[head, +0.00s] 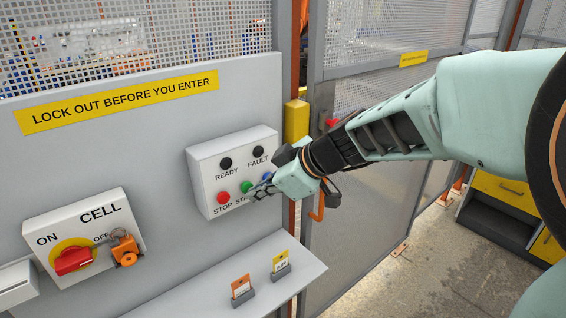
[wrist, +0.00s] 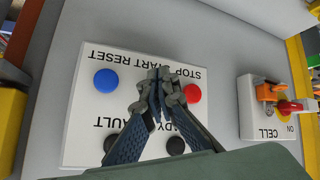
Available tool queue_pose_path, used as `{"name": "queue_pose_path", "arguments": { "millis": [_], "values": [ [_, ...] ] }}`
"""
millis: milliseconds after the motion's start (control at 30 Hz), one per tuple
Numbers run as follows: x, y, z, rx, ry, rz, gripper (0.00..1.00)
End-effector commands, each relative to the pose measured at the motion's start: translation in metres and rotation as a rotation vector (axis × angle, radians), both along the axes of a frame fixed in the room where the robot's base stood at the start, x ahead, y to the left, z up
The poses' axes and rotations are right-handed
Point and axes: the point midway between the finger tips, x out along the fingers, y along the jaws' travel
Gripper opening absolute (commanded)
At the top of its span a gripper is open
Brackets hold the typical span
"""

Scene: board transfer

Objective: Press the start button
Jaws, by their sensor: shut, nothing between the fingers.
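The white button box (head: 202,163) on the grey panel carries two dark lamps, READY and FAULT, above a row of buttons. The green start button (head: 246,187) sits between the red stop button (head: 223,199) and the blue reset button (head: 266,177), which is partly covered by my fingers. My gripper (head: 258,192) is shut and empty, its fingertips right at the start button. In the wrist view, the fingertips (wrist: 165,78) lie between the blue button (wrist: 106,80) and the red button (wrist: 192,94) and hide the green one. I cannot tell whether they touch it.
A CELL switch box (head: 110,234) with a red handle (head: 73,260) and an orange padlock (head: 124,251) is at the left. A shelf (head: 215,305) with two tag cards juts out below. A mesh gate with an orange handle (head: 318,205) stands right of the panel.

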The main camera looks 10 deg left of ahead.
Motion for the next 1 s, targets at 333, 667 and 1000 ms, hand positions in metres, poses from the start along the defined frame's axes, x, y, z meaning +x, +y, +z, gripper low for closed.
{"name": "queue_pose_path", "arguments": {
  "millis": [333,667,1000],
  "values": [
    [0.0031,0.0034,-0.0002,0.0,0.0,0.0,0.0],
    [0.0041,0.0051,0.0006,0.001,0.0,0.0,0.0],
    [-0.0008,-0.0009,-0.001,0.002,-0.004,0.0,0.0]
  ]
}}
